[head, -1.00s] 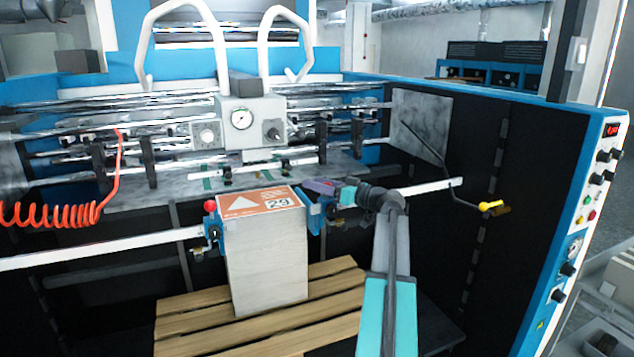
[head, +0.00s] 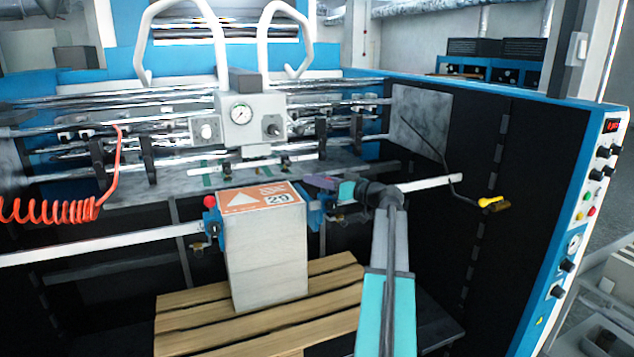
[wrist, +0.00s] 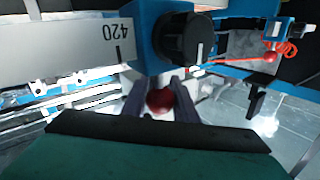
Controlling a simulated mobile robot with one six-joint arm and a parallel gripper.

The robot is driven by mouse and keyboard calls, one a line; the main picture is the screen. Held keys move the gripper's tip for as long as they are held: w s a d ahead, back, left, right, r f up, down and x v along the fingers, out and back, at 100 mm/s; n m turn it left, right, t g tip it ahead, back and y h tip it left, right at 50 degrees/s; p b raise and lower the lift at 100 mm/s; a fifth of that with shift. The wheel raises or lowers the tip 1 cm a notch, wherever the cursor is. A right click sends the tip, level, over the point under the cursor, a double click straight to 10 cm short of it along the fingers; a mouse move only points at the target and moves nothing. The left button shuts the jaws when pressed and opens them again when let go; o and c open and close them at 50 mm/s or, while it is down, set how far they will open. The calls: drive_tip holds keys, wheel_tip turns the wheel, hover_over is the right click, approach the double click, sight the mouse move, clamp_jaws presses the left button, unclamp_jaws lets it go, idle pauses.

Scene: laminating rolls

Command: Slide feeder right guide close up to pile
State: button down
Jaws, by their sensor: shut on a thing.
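The pile (head: 265,260) is a tall pale stack with an orange sheet marked 29 on top. The right guide (head: 316,212), a blue block, sits on the white rail at the pile's right side, with little or no visible gap; contact cannot be told. In the wrist view the guide (wrist: 146,30) shows a black knob beside the rail's 420 mark. My gripper (head: 328,186) is at the right guide. In the wrist view its dark fingers (wrist: 160,98) are shut on the guide's red ball knob (wrist: 160,101). The arm hides part of the rail.
The left guide (head: 211,222), with a red knob, stands at the pile's left side. The white rail (head: 110,246) spans the feeder. A wooden pallet (head: 190,330) lies under the pile. A red coiled hose (head: 50,211) hangs left. A yellow-ended lever (head: 490,202) sticks out right.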

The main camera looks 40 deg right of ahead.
drive_tip(key=shift+d+f+b, duration=0.1)
drive_tip(key=shift+f+b, duration=0.05)
drive_tip(key=shift+b, duration=0.45)
drive_tip(key=shift+s+b, duration=0.1)
drive_tip(key=shift+b, duration=0.55)
drive_tip(key=shift+r, duration=0.2)
drive_tip(key=c, duration=1.4)
unclamp_jaws()
drive_tip(key=shift+c, duration=0.2)
drive_tip(key=b+v, duration=0.3)
drive_tip(key=v, duration=1)
drive_tip(key=shift+s+b, duration=0.3)
drive_tip(key=shift+s, duration=0.1)
drive_tip(key=shift+f, duration=0.1)
